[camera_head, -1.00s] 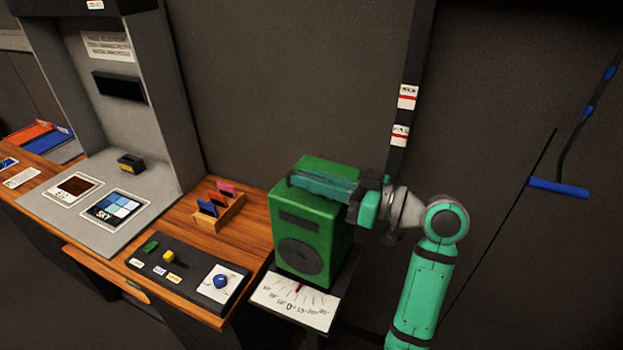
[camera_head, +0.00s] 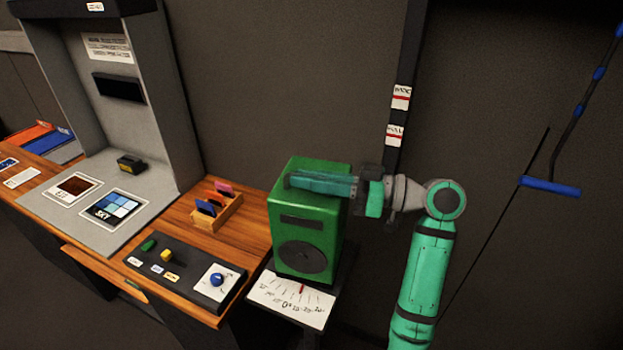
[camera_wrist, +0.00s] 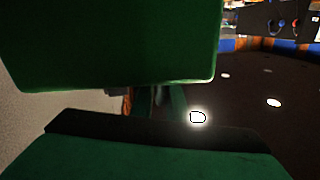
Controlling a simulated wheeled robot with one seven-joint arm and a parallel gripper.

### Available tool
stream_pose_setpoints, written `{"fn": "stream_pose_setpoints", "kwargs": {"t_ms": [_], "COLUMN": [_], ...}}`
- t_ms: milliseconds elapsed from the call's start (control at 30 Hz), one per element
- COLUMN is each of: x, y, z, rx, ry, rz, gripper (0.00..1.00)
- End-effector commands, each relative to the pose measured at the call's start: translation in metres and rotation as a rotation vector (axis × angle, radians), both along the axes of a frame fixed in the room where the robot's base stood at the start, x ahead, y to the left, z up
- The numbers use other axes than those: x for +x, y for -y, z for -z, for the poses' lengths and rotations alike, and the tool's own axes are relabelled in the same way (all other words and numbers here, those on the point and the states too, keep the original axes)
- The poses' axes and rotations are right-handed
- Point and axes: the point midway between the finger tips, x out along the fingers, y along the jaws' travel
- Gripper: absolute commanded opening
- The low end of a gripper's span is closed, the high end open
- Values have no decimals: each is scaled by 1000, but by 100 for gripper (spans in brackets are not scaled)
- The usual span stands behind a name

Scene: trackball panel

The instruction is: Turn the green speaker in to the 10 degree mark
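The green speaker (camera_head: 303,228) stands upright on a small stand at the right of the counter, its dark round cone facing the camera. A white angle scale (camera_head: 290,301) lies in front of its base. A small red pointer (camera_head: 302,289) sits at the scale's upper edge, to the right of the 0 label; its exact reading is too small to tell. My gripper (camera_head: 322,184) reaches in from the right, with a teal finger along the upper part of the speaker. In the wrist view, a large green surface (camera_wrist: 110,40) fills the top; the finger opening is unclear.
A control panel (camera_head: 180,275) with green and yellow buttons and a blue ball (camera_head: 217,280) is left of the speaker. A wooden card holder (camera_head: 220,212) stands behind it. A dark post (camera_head: 399,115) rises behind my arm. A blue-handled bar (camera_head: 551,186) is at the right.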

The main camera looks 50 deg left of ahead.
Motion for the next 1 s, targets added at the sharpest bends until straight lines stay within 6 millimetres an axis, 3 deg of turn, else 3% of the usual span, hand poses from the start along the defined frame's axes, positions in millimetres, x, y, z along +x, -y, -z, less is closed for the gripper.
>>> {"fn": "stream_pose_setpoints", "kwargs": {"t_ms": [467, 1000], "x": [6, 53], "y": [7, 81], "z": [0, 0], "rx": [1, 0], "ry": [-1, -1], "rz": [4, 4], "gripper": [29, 29]}}
